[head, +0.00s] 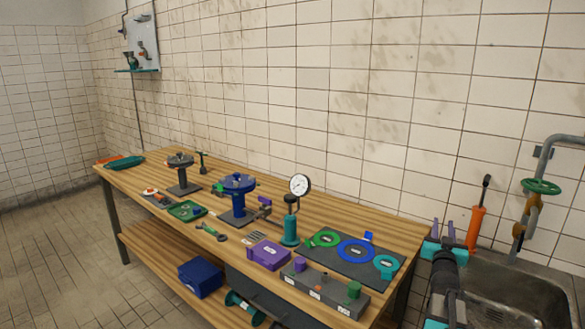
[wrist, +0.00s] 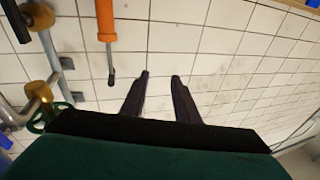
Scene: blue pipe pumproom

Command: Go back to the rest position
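My gripper (head: 443,228) is at the right of the head view, in front of the sink and the tiled wall, right of the bench. Its two purple fingers point up and stand apart with nothing between them. In the wrist view the gripper (wrist: 160,77) also shows two dark fingers with a gap between them, and only white tiles behind. Much of my arm below the gripper is cut off by the lower edge of the head view.
A wooden bench (head: 140,183) carries blue and grey wheels, a gauge (head: 300,186), a purple box (head: 269,254) and a dark mat with rings. An orange-handled tool (head: 475,228) stands close right of my gripper. A pipe with a green valve wheel (head: 541,187) is above the sink (head: 515,300).

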